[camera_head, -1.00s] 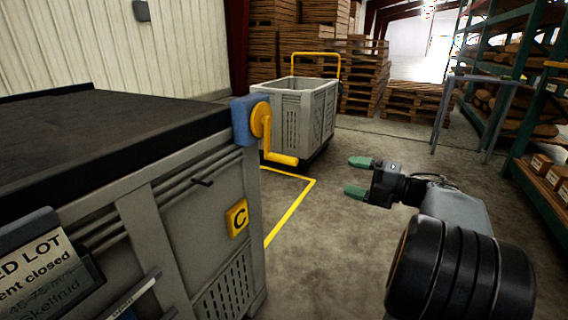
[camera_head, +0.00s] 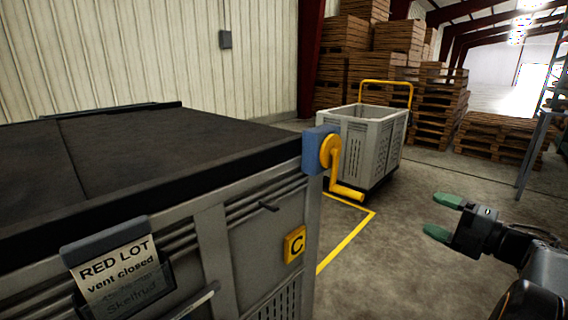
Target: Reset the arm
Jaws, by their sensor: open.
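My gripper (camera_head: 444,217) is at the right, with two green fingers spread apart and nothing between them. It points left, over the bare floor. A yellow crank handle (camera_head: 338,170) on a blue block is at the right corner of the large grey bin (camera_head: 212,240), left of my gripper and clear of it. The lower part of my arm is cut off by the picture's edge.
A grey crate cart (camera_head: 392,135) with a yellow push handle stands behind the crank. Stacked wooden crates (camera_head: 345,65) are at the back. The bin bears a RED LOT card (camera_head: 118,272) and a yellow C plate (camera_head: 294,244). The concrete floor (camera_head: 400,235) is free.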

